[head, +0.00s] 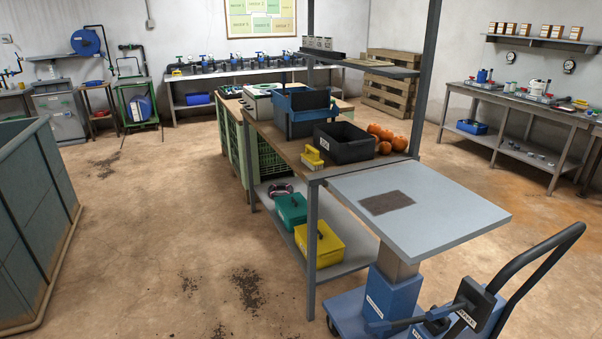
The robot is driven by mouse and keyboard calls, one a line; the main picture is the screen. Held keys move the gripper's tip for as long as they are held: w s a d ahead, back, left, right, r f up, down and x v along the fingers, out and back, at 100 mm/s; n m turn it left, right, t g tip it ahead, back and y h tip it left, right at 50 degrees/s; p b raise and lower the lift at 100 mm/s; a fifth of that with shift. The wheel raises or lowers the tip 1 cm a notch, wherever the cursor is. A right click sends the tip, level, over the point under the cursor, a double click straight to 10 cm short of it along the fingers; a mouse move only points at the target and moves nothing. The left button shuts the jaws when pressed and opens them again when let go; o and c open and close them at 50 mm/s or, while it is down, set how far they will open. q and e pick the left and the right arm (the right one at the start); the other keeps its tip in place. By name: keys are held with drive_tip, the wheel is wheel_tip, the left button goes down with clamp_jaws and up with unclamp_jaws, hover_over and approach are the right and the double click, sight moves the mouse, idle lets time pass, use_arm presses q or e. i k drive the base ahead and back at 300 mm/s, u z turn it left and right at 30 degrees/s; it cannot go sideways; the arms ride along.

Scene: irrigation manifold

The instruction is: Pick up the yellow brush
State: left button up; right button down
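The yellow brush (313,157) lies near the front left corner of the wooden-topped workbench (262,130) in the middle of the room. It has a yellow body with white parts, and it sits just left of a black open bin (345,142). Neither of my grippers is in view, so I cannot see their state.
A blue crate (297,112) and orange round items (383,134) share the bench. A grey-topped blue lift trolley (425,205) stands against its near right side. Green (291,209) and yellow (320,245) boxes sit on the lower shelf. Floor left of the bench is open, towards a green-grey tank (35,205).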

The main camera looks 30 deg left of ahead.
sight(311, 160)
drive_tip(key=u, duration=1.45)
drive_tip(key=i, duration=1.15)
